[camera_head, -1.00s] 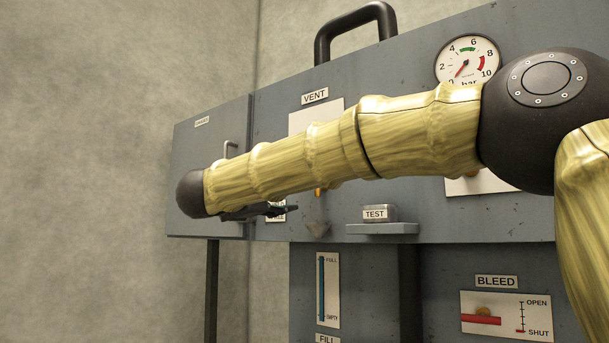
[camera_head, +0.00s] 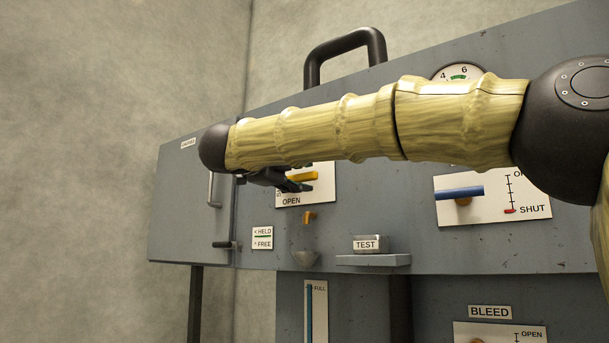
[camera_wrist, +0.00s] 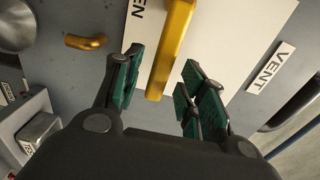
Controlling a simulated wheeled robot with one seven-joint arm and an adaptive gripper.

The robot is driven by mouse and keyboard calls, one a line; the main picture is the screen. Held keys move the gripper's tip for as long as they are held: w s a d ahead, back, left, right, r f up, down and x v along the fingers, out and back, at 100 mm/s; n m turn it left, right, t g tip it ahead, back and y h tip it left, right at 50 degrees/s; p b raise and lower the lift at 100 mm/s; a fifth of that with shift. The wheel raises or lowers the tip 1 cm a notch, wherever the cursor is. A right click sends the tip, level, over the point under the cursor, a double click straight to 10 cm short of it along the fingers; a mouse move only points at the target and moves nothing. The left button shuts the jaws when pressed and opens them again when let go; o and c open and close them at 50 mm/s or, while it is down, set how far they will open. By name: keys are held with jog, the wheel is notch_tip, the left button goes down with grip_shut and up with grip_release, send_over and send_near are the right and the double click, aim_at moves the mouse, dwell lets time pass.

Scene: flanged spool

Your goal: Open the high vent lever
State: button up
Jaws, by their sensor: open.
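The vent lever is a yellow bar on a white plate (camera_head: 325,190); its end (camera_head: 303,177) shows under my forearm in the head view. The word OPEN is on the plate below it, and the rest of the plate is largely hidden by my arm. In the wrist view the yellow lever (camera_wrist: 172,45) runs down from the top edge, with its free end between my fingers. My gripper (camera_wrist: 160,68) is open around that end, with a gap visible on each side. In the head view my dark gripper (camera_head: 288,184) is beside the lever.
A small orange hook (camera_head: 309,216) and a grey cone-shaped knob (camera_head: 305,257) sit below the plate. A TEST block (camera_head: 367,244) stands on a ledge to the right. A blue lever (camera_head: 460,193) is further right. A door with a handle (camera_head: 211,189) is at left.

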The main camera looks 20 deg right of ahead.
jog(key=shift+x, duration=1.2)
grip_shut()
